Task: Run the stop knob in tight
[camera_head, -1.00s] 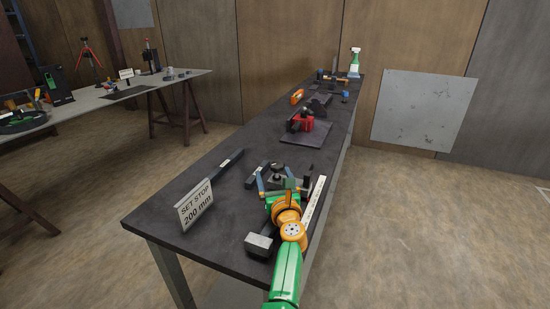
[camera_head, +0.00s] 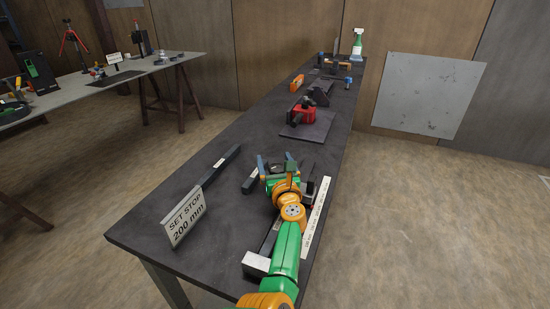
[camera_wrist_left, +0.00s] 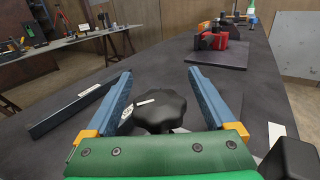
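The black lobed stop knob (camera_wrist_left: 160,111) shows in the left wrist view, with a small white pointer mark on its top. My left gripper (camera_wrist_left: 159,75) is open, its two blue fingers standing on either side of the knob with a gap to each. In the head view my left gripper (camera_head: 276,160) is over the stop fixture and mostly hides it and the knob. A dark rail with a pale metal end block (camera_head: 257,263) runs under my arm. A white scale strip (camera_head: 317,218) lies along its right. My right gripper is not in view.
A sign (camera_head: 184,216) reading "SET STOP 200 mm" stands at the front left of the bench (camera_head: 150,222). A dark bar (camera_head: 213,168) lies behind it. A red tool (camera_head: 302,113) sits on a plate farther back. The bench's left middle is clear.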

